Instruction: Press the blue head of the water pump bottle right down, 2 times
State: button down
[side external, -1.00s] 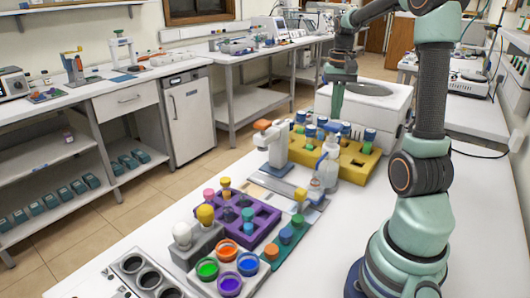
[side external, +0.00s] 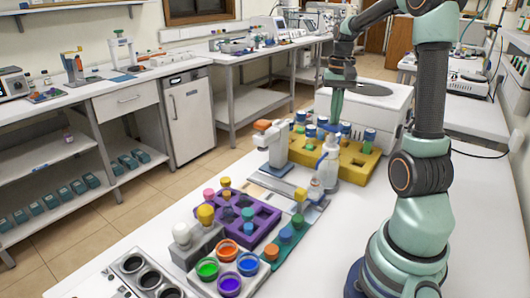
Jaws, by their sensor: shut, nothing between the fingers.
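My gripper (side external: 336,106) points straight down, its fingers shut and empty. It hangs above a pale, whitish bottle (side external: 328,168), which stands upright at the front edge of the yellow rack. The top of this bottle (side external: 331,141) is just below the fingertips in the picture; at this size I cannot tell whether they touch. A blue head is not clearly visible on it, and I cannot tell how far down the head sits.
The yellow rack (side external: 358,172) with several blue-capped vials lies behind the bottle. A white and grey device (side external: 272,145) with an orange top stands to the left. A purple rack (side external: 262,222) and colored cups (side external: 228,284) lie nearer.

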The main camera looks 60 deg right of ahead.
jog(key=shift+f, duration=1.3)
jog(key=shift+r, duration=2.1)
jog(key=shift+f, duration=0.2)
jog(key=shift+f, duration=1.9)
jog(key=shift+r, duration=2.1)
